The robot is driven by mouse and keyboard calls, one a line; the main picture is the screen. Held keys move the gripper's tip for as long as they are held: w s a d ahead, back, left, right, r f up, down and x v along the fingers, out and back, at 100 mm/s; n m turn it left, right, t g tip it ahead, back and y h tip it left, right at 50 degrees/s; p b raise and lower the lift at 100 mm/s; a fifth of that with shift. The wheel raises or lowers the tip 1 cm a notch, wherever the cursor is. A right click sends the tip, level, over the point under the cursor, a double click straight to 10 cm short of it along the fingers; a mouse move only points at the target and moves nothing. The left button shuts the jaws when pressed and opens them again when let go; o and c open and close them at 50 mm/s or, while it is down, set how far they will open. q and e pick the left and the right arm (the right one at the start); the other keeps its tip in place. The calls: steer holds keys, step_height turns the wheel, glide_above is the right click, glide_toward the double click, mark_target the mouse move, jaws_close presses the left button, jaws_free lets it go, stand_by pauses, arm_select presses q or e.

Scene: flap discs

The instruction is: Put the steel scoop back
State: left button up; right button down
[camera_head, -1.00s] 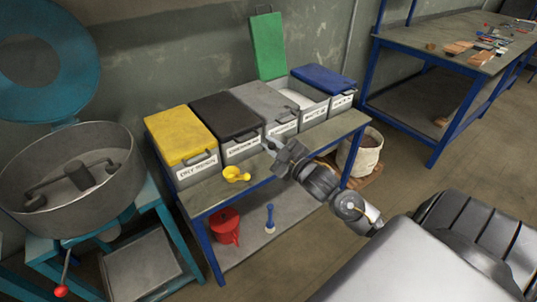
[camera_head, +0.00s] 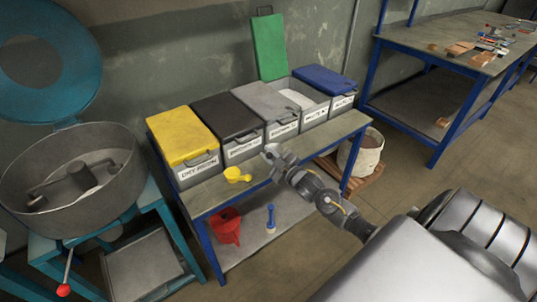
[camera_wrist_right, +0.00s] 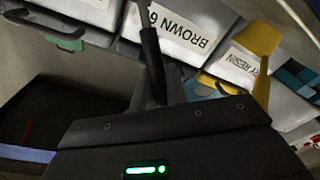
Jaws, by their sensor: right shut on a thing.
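My right gripper (camera_head: 276,158) is over the front edge of the bench, in front of the grey-lidded bin (camera_head: 266,103). It is shut on a small grey thing that I take for the steel scoop; its shape hardly shows. In the right wrist view a dark, narrow piece (camera_wrist_right: 150,55) stands up between the gripper and the bin labels; I cannot tell whether it is a finger or the handle. A bin without its lid (camera_head: 318,111) shows pale contents, and a green lid (camera_head: 268,47) leans on the wall behind. My left gripper is out of view.
A yellow scoop (camera_head: 235,174) lies on the bench (camera_head: 205,195) near its front edge. Yellow-, black- and blue-lidded bins stand in the row. A mixer (camera_head: 125,175) stands left.

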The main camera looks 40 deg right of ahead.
steer(key=shift+f, duration=0.2)
steer(key=c, duration=1.4)
jaws_free()
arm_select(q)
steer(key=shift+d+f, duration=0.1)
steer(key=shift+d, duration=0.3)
arm_select(e)
steer(key=shift+r, duration=0.1)
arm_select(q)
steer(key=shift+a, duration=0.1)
